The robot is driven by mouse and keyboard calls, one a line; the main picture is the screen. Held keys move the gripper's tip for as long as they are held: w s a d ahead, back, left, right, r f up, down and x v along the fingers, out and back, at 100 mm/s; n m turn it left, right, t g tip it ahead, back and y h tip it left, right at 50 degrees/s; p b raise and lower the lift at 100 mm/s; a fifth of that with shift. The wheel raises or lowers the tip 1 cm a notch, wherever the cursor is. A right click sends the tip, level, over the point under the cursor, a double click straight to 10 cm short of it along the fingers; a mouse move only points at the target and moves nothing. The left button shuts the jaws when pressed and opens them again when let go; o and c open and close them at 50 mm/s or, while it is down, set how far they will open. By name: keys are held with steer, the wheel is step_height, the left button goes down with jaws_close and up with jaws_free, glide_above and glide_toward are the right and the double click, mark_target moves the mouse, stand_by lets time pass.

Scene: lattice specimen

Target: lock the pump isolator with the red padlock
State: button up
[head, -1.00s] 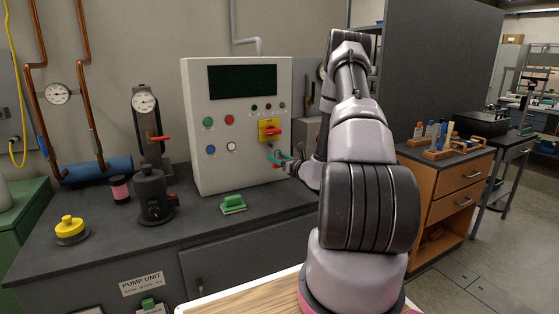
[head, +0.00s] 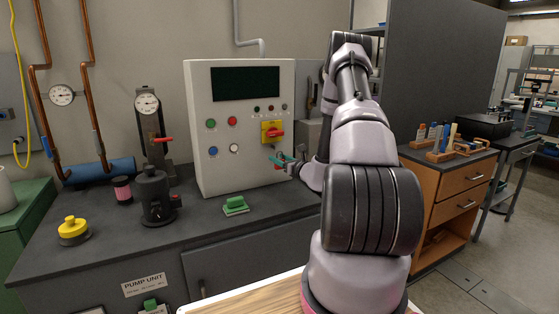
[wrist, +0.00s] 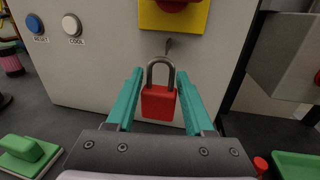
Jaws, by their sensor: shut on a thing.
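The pump isolator (head: 272,131) is a red rotary handle on a yellow plate on the front of the white control cabinet; its lower part shows at the top of the wrist view (wrist: 172,14). A small metal tab (wrist: 168,46) sticks out just below the plate. My gripper (head: 282,160) is in front of the cabinet, just below the isolator. Its teal fingers are shut on the red padlock (wrist: 158,104), which is upright with its grey shackle on top. The shackle's top is just below the tab in the wrist view; I cannot tell whether they touch.
The cabinet (head: 240,170) stands on a dark bench with blue and white buttons left of the isolator. A green block (head: 235,205) lies in front of it. A black pump-like body (head: 155,195) and a yellow-topped item (head: 73,230) stand further left.

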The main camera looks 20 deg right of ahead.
mark_target(271, 152)
steer(key=shift+w, duration=0.25)
steer(key=shift+x, duration=0.9)
steer(key=shift+w+d, duration=0.15)
stand_by(0.4)
steer(key=shift+w, duration=0.65)
steer(key=shift+r, duration=0.1)
stand_by(0.3)
steer(key=o, duration=1.3)
steer(key=shift+o, duration=0.2)
steer(key=shift+r, duration=0.1)
steer(key=shift+d, duration=0.15)
